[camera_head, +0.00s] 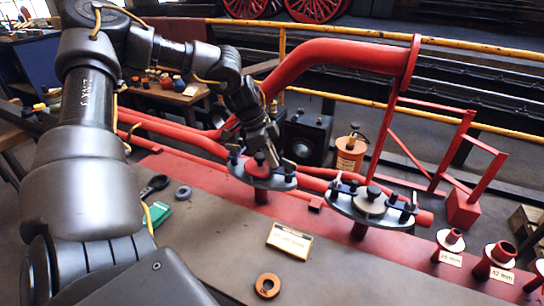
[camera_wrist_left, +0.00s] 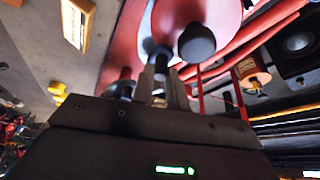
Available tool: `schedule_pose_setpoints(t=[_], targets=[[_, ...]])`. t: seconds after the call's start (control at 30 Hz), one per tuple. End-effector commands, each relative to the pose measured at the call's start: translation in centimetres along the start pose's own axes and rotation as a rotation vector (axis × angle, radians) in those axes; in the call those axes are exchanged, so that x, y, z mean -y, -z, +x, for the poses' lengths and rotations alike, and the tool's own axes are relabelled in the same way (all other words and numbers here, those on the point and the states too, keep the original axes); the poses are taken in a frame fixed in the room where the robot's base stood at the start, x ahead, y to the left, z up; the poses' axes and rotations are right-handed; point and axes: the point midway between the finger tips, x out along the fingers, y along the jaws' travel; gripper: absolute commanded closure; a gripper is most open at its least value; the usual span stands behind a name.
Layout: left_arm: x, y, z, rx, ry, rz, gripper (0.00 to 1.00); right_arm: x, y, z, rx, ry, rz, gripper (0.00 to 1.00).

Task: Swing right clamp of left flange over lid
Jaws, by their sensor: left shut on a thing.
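The left flange (camera_head: 240,172) is a grey plate on a red stub pipe, with a red lid on it and black-knobbed clamps at its rim. My left gripper (camera_head: 275,156) reaches down over the right part of this flange, shut on what looks like its right clamp (camera_head: 289,167), which it partly hides. In the left wrist view the fingers (camera_wrist_left: 168,92) close on a dark clamp post (camera_wrist_left: 161,66), beside the red lid (camera_wrist_left: 177,12). Another black knob (camera_wrist_left: 197,43) shows close by. The exact angle of the held clamp over the lid is hard to tell.
A second flange (camera_head: 340,206) with a grey lid and several clamps stands to the right. A large red pipe (camera_head: 345,53) rises behind. A wrench (camera_head: 154,186), a label plate (camera_head: 290,240) and a ring (camera_head: 267,286) lie on the bench, whose front middle is mostly clear.

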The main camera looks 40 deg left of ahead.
Motion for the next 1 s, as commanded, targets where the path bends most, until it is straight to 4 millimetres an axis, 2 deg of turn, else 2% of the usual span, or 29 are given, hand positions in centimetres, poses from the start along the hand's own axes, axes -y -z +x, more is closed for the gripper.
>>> schedule_pose_setpoints(t=[0.3, 0.6, 0.63, 0.77, 1.0], targets=[[1.0, 0.1, 0.2, 0.002, -0.074, 0.178, 1.00, -0.1, 1.1, 0.0, -0.097, -0.002, 0.000, 1.00], [1.1, 0.2, 0.1, -0.001, -0.080, 0.197, 1.00, -0.1, 1.2, 0.1, -0.103, -0.004, 0.000, 1.00], [1.1, 0.2, 0.1, -0.001, -0.080, 0.197, 0.82, -0.1, 1.2, 0.1, -0.103, -0.004, 0.000, 1.00], [1.0, 0.2, 0.1, -0.001, -0.080, 0.196, 0.65, -0.1, 1.2, 0.1, -0.102, -0.004, 0.000, 1.00], [1.0, 0.2, 0.1, -0.001, -0.081, 0.196, 0.63, -0.1, 1.2, 0.1, -0.101, -0.004, 0.000, 1.00]])
